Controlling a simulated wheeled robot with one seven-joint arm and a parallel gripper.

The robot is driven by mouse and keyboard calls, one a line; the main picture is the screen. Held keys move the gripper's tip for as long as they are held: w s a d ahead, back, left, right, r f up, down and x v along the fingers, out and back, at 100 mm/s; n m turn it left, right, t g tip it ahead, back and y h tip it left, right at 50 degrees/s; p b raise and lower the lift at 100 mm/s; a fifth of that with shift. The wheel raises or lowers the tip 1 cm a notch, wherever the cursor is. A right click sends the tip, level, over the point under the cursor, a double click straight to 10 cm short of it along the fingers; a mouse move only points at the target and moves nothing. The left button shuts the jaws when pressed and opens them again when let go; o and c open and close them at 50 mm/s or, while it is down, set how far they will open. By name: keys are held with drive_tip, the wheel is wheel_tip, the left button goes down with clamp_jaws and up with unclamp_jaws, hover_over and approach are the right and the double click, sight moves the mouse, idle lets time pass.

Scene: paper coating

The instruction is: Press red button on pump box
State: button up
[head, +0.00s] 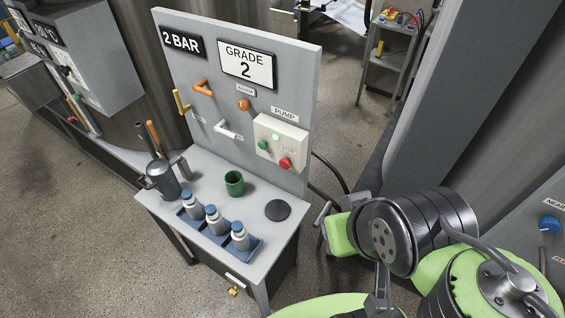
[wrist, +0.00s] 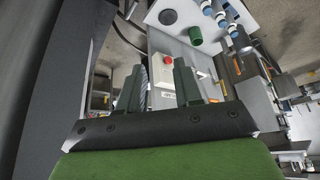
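The pump box (head: 280,145) is a pale box on the upright grey panel, under a PUMP label. Its red button (head: 285,163) is at the lower right, with a green button (head: 263,145) to its left and a lit green lamp (head: 276,137) above. My gripper (head: 323,226) is right of and below the box, apart from it. In the wrist view my gripper (wrist: 160,85) has its two dark fingers apart with nothing held. The red button (wrist: 168,59) and the pump box (wrist: 160,78) show beyond the gap between them; the fingers hide part of the box.
On the bench (head: 205,166) below the panel stand a green cup (head: 234,184), a dark round disc (head: 278,210), a metal jug (head: 162,180) and a blue tray (head: 252,252) with three bottles.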

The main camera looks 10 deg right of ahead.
drive_tip(key=shift+s, duration=0.1)
drive_tip(key=shift+c, duration=1.1)
drive_tip(key=shift+w+a, duration=0.25)
drive_tip(key=shift+w, duration=0.35)
clamp_jaws()
drive_tip(key=shift+s+d, duration=0.1)
drive_tip(key=shift+s, duration=0.2)
